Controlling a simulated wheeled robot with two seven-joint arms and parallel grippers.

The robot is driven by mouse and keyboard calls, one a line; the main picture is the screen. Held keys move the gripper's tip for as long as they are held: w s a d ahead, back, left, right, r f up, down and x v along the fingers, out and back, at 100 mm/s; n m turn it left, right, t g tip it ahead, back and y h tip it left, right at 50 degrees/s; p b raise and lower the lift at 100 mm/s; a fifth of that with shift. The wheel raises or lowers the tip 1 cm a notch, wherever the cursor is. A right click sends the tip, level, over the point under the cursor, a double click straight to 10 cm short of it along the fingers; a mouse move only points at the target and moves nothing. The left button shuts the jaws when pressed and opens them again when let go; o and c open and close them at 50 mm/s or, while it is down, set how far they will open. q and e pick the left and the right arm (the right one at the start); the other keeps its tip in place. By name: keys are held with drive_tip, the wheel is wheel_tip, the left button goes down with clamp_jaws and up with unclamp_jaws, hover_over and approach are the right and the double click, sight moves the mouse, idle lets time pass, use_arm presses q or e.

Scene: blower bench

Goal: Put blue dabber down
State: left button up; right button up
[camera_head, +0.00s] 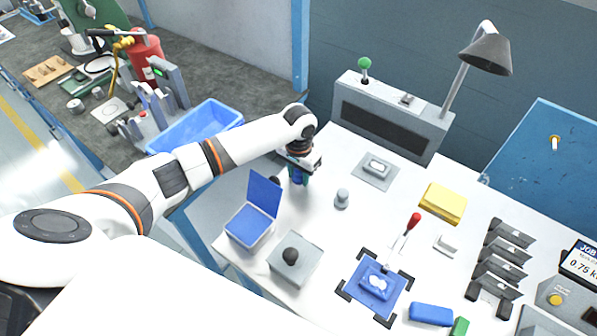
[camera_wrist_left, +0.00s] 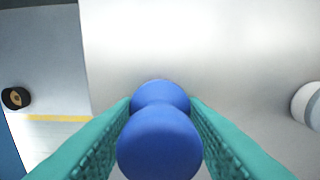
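My left gripper (camera_head: 299,177) is at the table's far left edge, pointing down. Its teal fingers (camera_wrist_left: 160,106) are closed around the blue dabber (camera_wrist_left: 160,140), one on each side. A little of the blue dabber (camera_head: 297,176) shows between the fingers in the head view. It looks upright; whether its base touches the white table (camera_head: 325,235) I cannot tell. My right gripper is not in view.
Near the gripper stand an open blue box (camera_head: 250,212), a grey knob (camera_head: 342,198) and a grey block with a black ball (camera_head: 293,258). A blue mat (camera_head: 395,298) and a red-handled tool (camera_head: 412,224) lie right. A blue bin (camera_head: 205,122) is beyond the table.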

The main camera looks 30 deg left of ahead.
use_arm(q)
drive_tip(key=shift+o, duration=1.6)
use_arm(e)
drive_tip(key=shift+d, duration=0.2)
use_arm(q)
drive_tip(key=shift+r, duration=0.15)
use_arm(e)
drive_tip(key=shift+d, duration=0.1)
use_arm(q)
wheel_tip(320, 180, up, 12)
drive_tip(key=shift+r, duration=0.1)
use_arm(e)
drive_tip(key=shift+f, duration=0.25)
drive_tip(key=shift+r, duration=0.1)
